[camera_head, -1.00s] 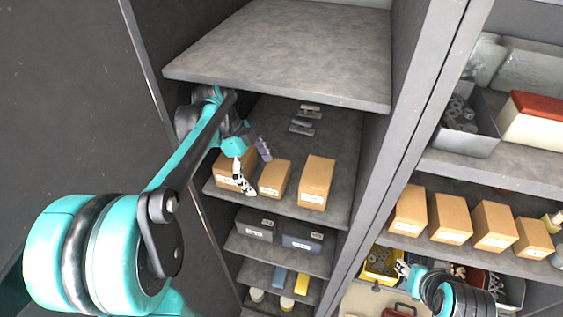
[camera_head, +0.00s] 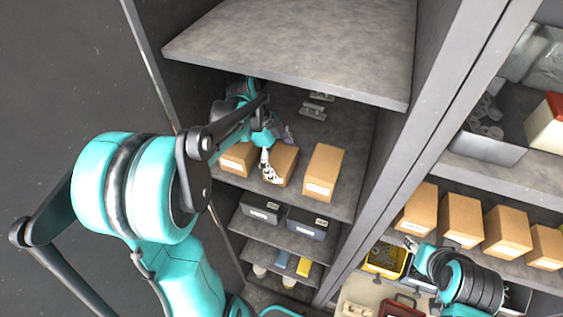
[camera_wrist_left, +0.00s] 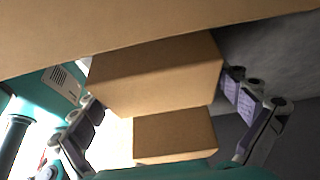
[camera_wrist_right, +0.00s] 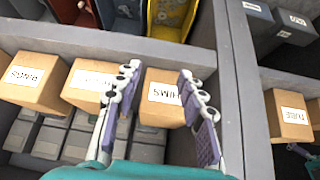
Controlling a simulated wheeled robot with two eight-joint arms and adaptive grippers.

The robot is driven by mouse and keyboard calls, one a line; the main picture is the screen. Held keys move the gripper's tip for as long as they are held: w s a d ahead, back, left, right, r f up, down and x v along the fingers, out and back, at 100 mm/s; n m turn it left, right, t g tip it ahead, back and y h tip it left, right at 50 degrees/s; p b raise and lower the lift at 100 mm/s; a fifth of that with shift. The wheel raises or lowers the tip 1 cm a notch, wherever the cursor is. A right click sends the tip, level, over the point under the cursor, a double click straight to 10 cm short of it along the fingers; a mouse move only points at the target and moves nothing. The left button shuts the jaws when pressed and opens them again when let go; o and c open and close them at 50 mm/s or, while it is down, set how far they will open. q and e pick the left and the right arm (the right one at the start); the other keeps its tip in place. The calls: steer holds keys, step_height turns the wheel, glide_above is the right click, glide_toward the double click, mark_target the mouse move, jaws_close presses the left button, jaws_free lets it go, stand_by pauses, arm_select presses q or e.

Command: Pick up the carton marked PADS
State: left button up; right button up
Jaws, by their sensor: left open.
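Three brown cartons stand on the upper shelf in the head view: left (camera_head: 238,158), middle (camera_head: 283,160) and right (camera_head: 322,172). Their labels are too small to read, so I cannot tell which is marked PADS. My left gripper (camera_head: 277,152) is open at the middle carton, with one finger in front of its face. In the left wrist view, unlabelled faces of a carton (camera_wrist_left: 160,75) and another carton (camera_wrist_left: 175,135) show between the open fingers (camera_wrist_left: 162,98). My right gripper (camera_head: 408,243) is open and empty by the neighbouring bay, seen also in its wrist view (camera_wrist_right: 158,75).
A shelf board (camera_head: 290,45) hangs close above my left arm. Several cartons (camera_head: 460,220) line the right bay; one label seems to read SHIMS (camera_wrist_right: 165,92). A yellow bin (camera_head: 384,260) sits below. Dark boxes (camera_head: 307,222) stand under the left cartons.

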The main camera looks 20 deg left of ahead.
arm_select(q)
steer(key=shift+d+f, duration=0.2)
steer(key=shift+f, duration=0.15)
steer(key=shift+s, duration=0.15)
steer(key=shift+c, duration=0.9)
steer(key=c, duration=0.8)
steer(key=shift+r, duration=0.1)
steer(key=shift+c, duration=0.2)
